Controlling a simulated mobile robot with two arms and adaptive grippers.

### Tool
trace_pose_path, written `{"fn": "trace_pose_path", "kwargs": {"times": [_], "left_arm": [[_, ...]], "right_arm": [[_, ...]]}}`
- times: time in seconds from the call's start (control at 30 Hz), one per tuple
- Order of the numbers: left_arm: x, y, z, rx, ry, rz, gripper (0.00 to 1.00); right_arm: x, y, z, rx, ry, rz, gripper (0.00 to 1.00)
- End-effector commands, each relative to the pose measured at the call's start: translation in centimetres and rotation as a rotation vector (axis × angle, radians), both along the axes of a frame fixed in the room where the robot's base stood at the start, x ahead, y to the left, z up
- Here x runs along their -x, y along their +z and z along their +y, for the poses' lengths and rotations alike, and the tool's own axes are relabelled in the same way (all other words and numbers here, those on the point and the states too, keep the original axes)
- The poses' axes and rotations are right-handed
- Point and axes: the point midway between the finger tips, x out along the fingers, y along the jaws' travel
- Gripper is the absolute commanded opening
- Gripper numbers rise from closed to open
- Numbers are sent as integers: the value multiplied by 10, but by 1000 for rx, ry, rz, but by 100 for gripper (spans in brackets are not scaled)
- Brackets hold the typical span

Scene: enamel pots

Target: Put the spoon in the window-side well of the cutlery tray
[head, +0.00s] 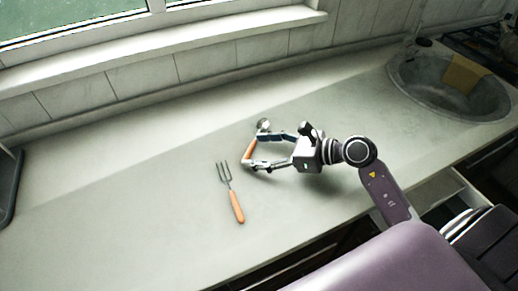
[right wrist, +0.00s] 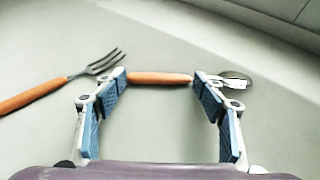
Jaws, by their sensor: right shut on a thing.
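The spoon has an orange handle (head: 249,149) and a metal bowl (head: 263,125). My right gripper (head: 256,152) is shut on it, with the fingertips wide apart at the two ends of the handle. In the right wrist view the spoon handle (right wrist: 160,78) spans lengthwise between the fingertips, and the bowl sticks out past the right finger. I cannot tell whether the spoon is clear of the counter. No cutlery tray is clearly recognizable; a dark grey rimmed thing (head: 9,188) is cut off at the left edge of the head view. My left gripper is not in view.
A fork (head: 235,202) with an orange handle lies on the counter (head: 120,215), left of my right gripper. A sink (head: 440,95) with a tan cloth (head: 466,74) is at the back right. The window sill (head: 130,53) runs along the back. The counter's left half is clear.

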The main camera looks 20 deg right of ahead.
Motion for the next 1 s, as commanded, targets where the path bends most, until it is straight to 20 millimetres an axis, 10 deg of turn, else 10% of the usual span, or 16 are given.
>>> {"fn": "trace_pose_path", "kwargs": {"times": [0.27,0.3,0.47,1.0], "left_arm": [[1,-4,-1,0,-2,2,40],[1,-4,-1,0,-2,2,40],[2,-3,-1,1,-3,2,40],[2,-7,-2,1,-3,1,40]], "right_arm": [[0,-4,0,1,0,-1,42],[0,-4,0,1,0,-1,66],[0,-2,0,0,0,0,82],[18,8,-18,5,-1,1,82]]}}
